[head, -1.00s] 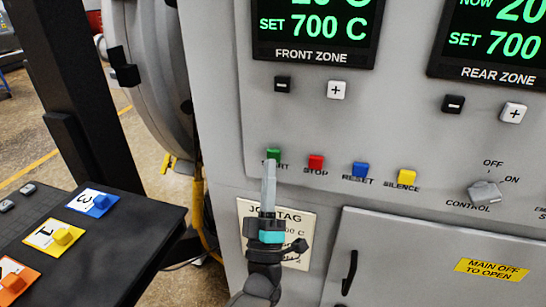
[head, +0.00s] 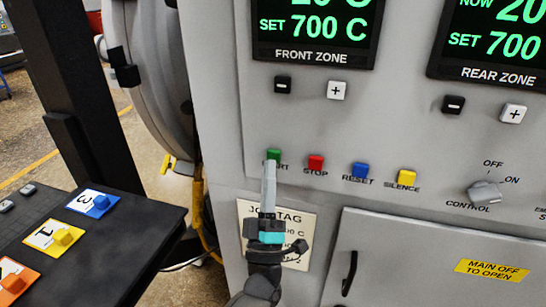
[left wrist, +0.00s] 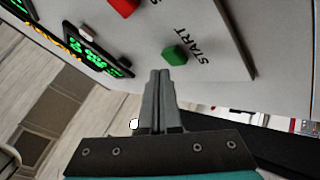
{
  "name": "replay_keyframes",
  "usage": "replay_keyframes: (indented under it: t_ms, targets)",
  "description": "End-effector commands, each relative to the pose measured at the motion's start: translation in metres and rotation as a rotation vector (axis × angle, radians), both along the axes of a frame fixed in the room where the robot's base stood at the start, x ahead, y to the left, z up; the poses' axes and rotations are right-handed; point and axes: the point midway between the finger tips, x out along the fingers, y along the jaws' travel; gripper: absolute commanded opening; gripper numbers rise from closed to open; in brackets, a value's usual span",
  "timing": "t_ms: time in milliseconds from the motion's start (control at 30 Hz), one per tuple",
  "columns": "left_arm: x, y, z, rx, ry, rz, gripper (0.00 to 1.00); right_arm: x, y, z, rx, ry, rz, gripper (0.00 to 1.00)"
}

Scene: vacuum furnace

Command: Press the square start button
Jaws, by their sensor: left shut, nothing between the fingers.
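The green square start button (head: 273,155) is on the grey furnace panel, at the left end of a row of coloured buttons. It also shows in the left wrist view (left wrist: 174,54), with the word START beside it. My left gripper (head: 269,168) is shut and empty, its fingers pointing up at the panel just below the green button. In the left wrist view the closed fingertips (left wrist: 160,74) sit close to the button, with a small gap visible between them. The fingers cover part of the START label in the head view. My right gripper is not in view.
Red stop (head: 316,162), blue reset (head: 360,170) and yellow silence (head: 407,177) buttons run to the right. A control knob (head: 484,192) is further right. A job tag (head: 296,222) hangs behind my gripper. A dark table (head: 130,240) with numbered blocks stands at left.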

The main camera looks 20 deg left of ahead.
Motion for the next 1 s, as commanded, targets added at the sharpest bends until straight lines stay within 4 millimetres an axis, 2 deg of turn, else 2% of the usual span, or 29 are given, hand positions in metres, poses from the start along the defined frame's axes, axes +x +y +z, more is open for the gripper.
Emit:
replay_keyframes:
  t_ms: [567,1000]
  targets:
    - [0.0002,0.0000,0.0000,0.000,0.000,0.000,0.00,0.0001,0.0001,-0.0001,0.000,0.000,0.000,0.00]
    - [0.0087,0.0000,-0.0002,0.000,0.001,-0.001,0.00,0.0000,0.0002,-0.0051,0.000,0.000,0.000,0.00]
